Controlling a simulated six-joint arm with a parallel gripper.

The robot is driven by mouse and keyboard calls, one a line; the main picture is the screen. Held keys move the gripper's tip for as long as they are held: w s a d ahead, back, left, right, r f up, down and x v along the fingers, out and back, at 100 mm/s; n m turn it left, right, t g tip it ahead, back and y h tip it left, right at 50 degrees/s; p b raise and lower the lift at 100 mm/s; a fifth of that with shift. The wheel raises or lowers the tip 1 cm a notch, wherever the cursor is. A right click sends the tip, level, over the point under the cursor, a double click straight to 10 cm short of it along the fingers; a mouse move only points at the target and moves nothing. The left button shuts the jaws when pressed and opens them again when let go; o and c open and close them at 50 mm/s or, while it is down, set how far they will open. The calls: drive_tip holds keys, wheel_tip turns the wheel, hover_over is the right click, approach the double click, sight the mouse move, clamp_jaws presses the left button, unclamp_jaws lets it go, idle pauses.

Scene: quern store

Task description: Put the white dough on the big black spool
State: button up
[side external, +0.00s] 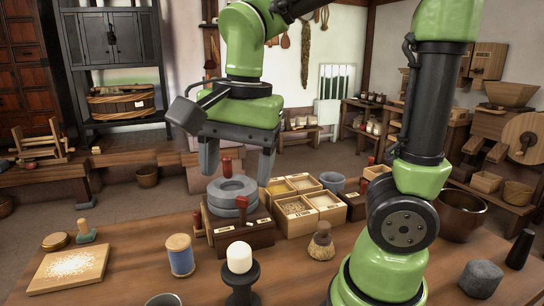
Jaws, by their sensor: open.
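The white dough (239,257), a small rounded upright cylinder, stands on top of the big black spool (241,293). The spool has a wide upper disc and a narrower stem, and stands on the front part of the wooden table. The dough appears to touch the spool's upper disc and is upright. My gripper (238,162) is open and empty, its two fingers pointing down. It is above and behind the dough, over the grey stone quern, and apart from the dough.
The grey quern (232,190) sits on a wooden box behind the dough. A blue thread spool (180,255) stands left, a small brush (321,242) right. Compartment boxes (296,216) stand behind. A floured board (68,268) lies far left. Bare table (130,245) shows between.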

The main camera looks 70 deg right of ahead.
drive_tip(key=s+r+n+t+y, duration=0.1)
drive_tip(key=s+r+n+t, duration=0.1)
drive_tip(key=s+n+t, duration=0.4)
drive_tip(key=n, duration=0.5)
drive_tip(key=shift+n+y, duration=0.3)
drive_tip(key=shift+y, duration=0.1)
